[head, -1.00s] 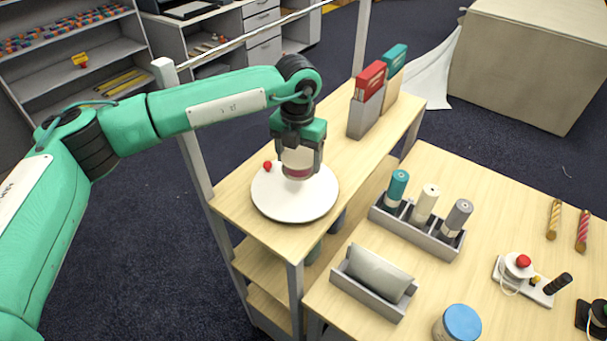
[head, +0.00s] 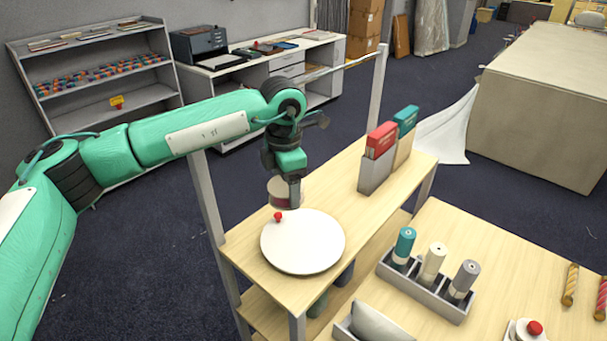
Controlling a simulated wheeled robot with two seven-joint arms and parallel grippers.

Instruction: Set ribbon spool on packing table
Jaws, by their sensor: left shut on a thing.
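My left gripper (head: 286,196) is shut on a small cream spool with a dark red band (head: 279,192), which I take to be the ribbon spool. The fingers hide part of it. It hangs above the back left edge of a round white turntable-like disc (head: 303,250) with a red knob, on a narrow wooden shelf unit (head: 344,199). Which surface is the packing table is not marked; a wooden table (head: 510,262) stands at the lower right and a long cloth-covered table (head: 545,110) behind it. My right gripper is not in view.
Red and teal boxes in holders (head: 377,165) stand on the shelf unit's far end. A rack of bottles (head: 430,283) and a grey tray (head: 372,325) occupy the wooden table's near left. A thin rail on posts (head: 377,90) runs behind the shelf unit. Dark floor lies beyond.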

